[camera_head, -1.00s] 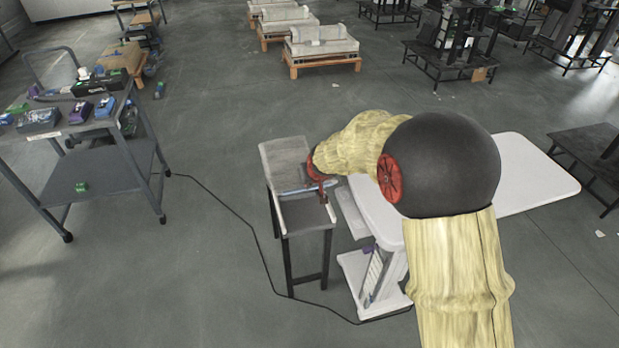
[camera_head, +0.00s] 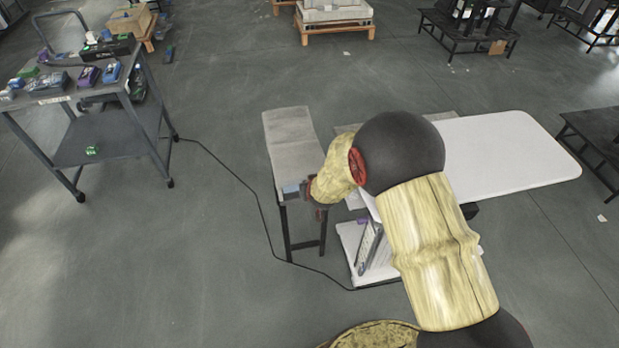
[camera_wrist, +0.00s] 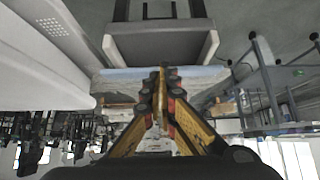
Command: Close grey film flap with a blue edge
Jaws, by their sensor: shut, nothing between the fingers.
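The grey film flap (camera_head: 288,135) lies over most of the narrow stand's top in the head view. Its blue edge (camera_head: 291,188) is near the stand's close end. In the wrist view the blue edge (camera_wrist: 128,74) runs across the picture, with the grey film (camera_wrist: 118,88) on one side. On the other side is an uncovered dark recess (camera_wrist: 160,46) between pale walls. My gripper (camera_wrist: 163,72) is shut and empty, its tips at the blue edge; contact cannot be told. In the head view my gripper (camera_head: 306,190) is beside the edge, partly hidden by my wrist.
A white table (camera_head: 510,155) stands right of the stand, with a white lower shelf (camera_head: 352,240). A cart (camera_head: 105,135) with several items stands at left. A black cable (camera_head: 240,185) crosses the floor between cart and stand.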

